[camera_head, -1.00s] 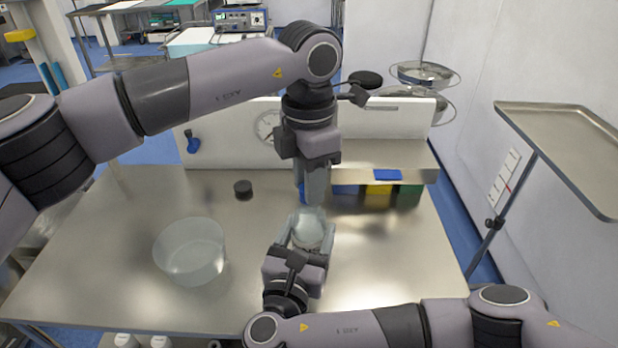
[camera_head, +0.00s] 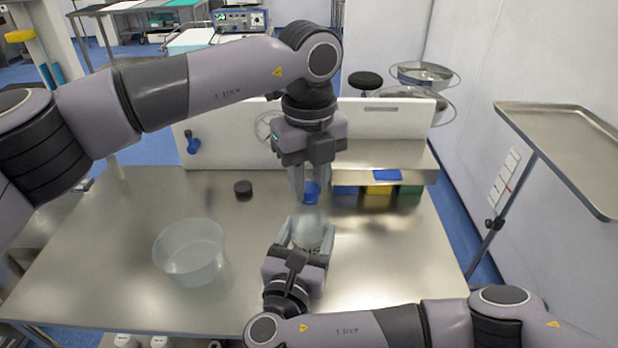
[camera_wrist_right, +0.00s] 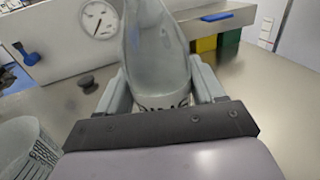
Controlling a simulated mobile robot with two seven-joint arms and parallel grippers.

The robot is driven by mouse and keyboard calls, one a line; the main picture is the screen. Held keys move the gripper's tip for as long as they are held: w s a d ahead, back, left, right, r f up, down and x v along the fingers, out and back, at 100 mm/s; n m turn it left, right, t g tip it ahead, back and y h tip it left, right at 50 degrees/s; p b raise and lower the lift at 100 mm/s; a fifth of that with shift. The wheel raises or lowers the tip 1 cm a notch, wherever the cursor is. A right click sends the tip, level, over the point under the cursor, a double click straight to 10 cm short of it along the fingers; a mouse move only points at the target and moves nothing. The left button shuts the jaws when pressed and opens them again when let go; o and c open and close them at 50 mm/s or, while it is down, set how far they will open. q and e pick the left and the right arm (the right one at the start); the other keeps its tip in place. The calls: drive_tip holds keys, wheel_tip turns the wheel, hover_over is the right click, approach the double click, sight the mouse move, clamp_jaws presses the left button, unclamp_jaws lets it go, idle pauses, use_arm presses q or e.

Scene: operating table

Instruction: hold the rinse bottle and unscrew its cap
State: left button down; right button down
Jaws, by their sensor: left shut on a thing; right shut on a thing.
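The clear rinse bottle (camera_head: 308,232) stands upright on the steel table; its lettered lower body also shows in the right wrist view (camera_wrist_right: 158,75). My right gripper (camera_head: 312,238) is shut on the bottle's body, with a finger on each side. My left gripper (camera_head: 311,192) points down above the bottle and is shut on the blue cap (camera_head: 311,190). The cap is at the top of the bottle in the head view. Whether the threads still engage cannot be seen, and the bottle's top is outside the right wrist view.
A clear bowl (camera_head: 190,252) stands left of the bottle. A small black knob-like piece (camera_head: 243,188) lies behind it. Blue, yellow and green bins (camera_head: 378,189) sit under a shelf at the back right. The table's right front is clear.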

sight(309, 187)
use_arm(q)
drive_tip(key=n, duration=0.4)
drive_tip(key=shift+n, duration=0.4)
use_arm(e)
drive_tip(key=shift+f, duration=0.1)
use_arm(q)
drive_tip(key=n, duration=0.3)
drive_tip(key=shift+n, duration=0.4)
drive_tip(key=shift+r, duration=0.2)
drive_tip(key=shift+r, duration=0.9)
drive_tip(key=shift+r, duration=0.1)
drive_tip(key=shift+r, duration=1.95)
use_arm(e)
drive_tip(key=shift+c, duration=0.2)
unclamp_jaws()
